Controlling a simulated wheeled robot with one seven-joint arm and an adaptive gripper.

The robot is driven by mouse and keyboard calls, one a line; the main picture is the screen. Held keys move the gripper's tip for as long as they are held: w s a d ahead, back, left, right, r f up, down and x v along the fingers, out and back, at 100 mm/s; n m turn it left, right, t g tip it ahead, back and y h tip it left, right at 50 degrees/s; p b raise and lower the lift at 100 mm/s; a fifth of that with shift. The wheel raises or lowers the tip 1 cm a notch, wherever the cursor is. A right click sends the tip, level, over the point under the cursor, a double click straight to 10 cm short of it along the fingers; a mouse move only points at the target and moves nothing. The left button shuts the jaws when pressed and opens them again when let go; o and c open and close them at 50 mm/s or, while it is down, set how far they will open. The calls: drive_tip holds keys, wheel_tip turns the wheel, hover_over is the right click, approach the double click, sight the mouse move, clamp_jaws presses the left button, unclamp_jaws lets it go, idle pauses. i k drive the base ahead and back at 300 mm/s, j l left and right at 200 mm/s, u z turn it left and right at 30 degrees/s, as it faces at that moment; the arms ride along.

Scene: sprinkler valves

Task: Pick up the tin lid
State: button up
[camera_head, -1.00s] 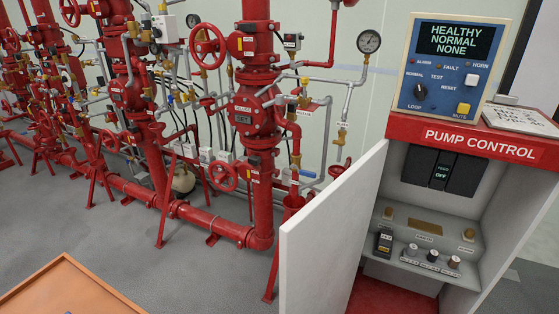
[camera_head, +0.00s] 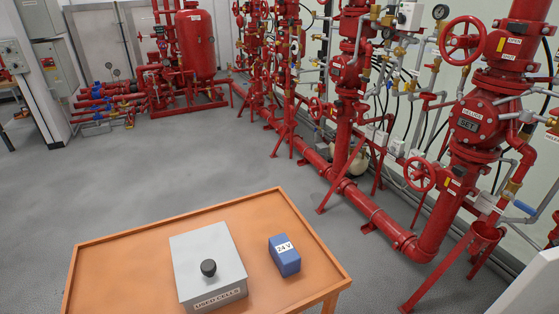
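A grey tin (camera_head: 219,299) labelled "USED CELLS" stands on an orange-topped table at the bottom of the head view. Its flat grey lid (camera_head: 205,246) lies on top and covers it. A round black knob (camera_head: 208,268) stands up from the lid, toward its near side. The inside of the tin is hidden. My gripper is not in view.
A blue block (camera_head: 288,263) marked "24 V" sits right of the tin on the orange table (camera_head: 125,262), which has a raised rim. Red sprinkler pipes and valves (camera_head: 480,120) line the wall on the right. Grey floor (camera_head: 150,180) beyond the table is open.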

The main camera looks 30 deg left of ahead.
sight(204, 254)
drive_tip(key=u, duration=1.55)
drive_tip(key=i+j+z, duration=0.15)
drive_tip(key=j, duration=0.15)
drive_tip(key=i+j+z, duration=0.15)
drive_tip(key=j, duration=0.2)
